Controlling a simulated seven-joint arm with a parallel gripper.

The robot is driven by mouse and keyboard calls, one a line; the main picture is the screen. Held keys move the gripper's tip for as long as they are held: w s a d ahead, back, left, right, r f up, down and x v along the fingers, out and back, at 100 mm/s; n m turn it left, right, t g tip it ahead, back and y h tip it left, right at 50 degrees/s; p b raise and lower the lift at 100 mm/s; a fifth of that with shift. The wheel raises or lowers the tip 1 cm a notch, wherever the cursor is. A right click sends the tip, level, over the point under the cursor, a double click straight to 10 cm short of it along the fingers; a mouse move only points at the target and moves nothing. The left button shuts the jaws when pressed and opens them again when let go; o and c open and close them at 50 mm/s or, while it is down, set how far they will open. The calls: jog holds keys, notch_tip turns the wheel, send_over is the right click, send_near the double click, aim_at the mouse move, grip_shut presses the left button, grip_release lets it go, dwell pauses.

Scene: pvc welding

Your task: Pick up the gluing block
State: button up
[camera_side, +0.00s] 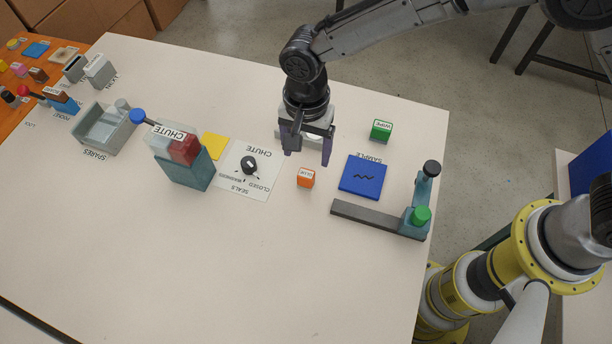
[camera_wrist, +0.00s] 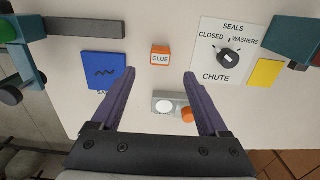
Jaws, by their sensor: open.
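The gluing block is a small orange cube with a white top label reading GLUE. It stands on the white table in the side view (camera_side: 305,180), just in front of my gripper (camera_side: 307,158). In the wrist view the block (camera_wrist: 160,57) lies just beyond the fingertips and roughly centred between them. My gripper (camera_wrist: 159,73) is open and empty, its purple fingers pointing down. The fingers are apart from the block, and the side view does not clearly show their height above the table.
A blue SAMPLE plate (camera_side: 362,177) and green WIPE block (camera_side: 381,130) are right of the gluing block. The chute dial panel (camera_side: 235,177) is left. A grey fixture bar (camera_side: 365,217) lies front right. A grey box with an orange knob (camera_wrist: 187,115) sits between my fingers in the wrist view.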

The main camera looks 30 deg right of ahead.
aim_at(306, 174)
notch_tip(306, 174, down, 9)
jog(key=shift+r, duration=0.15)
dwell(0.4)
grip_shut()
dwell(0.3)
